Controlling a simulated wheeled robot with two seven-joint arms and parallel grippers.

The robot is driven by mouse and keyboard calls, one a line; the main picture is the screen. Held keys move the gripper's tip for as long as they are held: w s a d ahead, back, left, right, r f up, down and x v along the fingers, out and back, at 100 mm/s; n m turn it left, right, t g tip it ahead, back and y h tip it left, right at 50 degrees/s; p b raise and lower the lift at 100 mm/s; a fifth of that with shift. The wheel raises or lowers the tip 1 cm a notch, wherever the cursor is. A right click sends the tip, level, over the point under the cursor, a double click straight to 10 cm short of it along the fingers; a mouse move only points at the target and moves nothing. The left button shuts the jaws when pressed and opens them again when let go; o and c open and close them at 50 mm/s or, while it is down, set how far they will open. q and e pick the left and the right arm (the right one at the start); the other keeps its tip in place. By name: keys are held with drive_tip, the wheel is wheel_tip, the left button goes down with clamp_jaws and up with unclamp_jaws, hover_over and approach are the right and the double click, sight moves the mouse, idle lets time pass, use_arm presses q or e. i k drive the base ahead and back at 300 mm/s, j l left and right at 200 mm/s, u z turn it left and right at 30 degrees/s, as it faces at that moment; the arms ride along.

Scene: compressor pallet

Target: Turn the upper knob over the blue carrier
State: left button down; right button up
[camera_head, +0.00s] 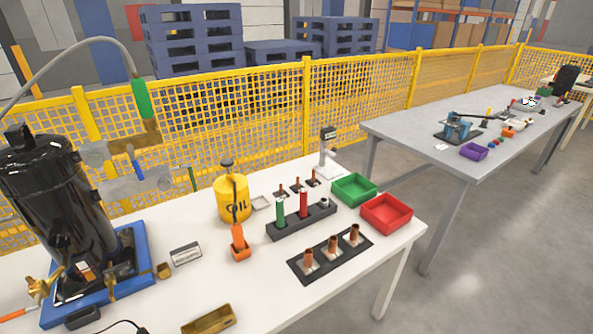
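A black compressor (60,200) stands upright on a blue carrier (133,243) at the left of the near white table. A brass valve with a knob (40,284) sits low on the compressor's left side, over the carrier's left edge. Another small brass fitting (110,285) shows lower down at the compressor's front right. I cannot tell the knob's turn angle at this size. Neither of my grippers is in view, and nothing of mine touches the valve.
A hose with a green handle (141,98) arches above the compressor. A yellow oil can (232,198), a black rack (300,220), a green bin (354,189) and a red bin (386,213) stand to the right. A brass tray (208,320) lies near the front edge.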

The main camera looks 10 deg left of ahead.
sight(95, 158)
drive_tip(key=u, duration=1.5)
drive_tip(key=i+l+u, duration=0.15)
drive_tip(key=l+u, duration=0.15)
drive_tip(key=i+l+u, duration=0.1)
drive_tip(key=l+u, duration=0.15)
drive_tip(key=l, duration=0.25)
drive_tip(key=l+u, duration=0.3)
drive_tip(key=l, duration=0.15)
drive_tip(key=j+z, duration=0.15)
drive_tip(key=z, duration=0.15)
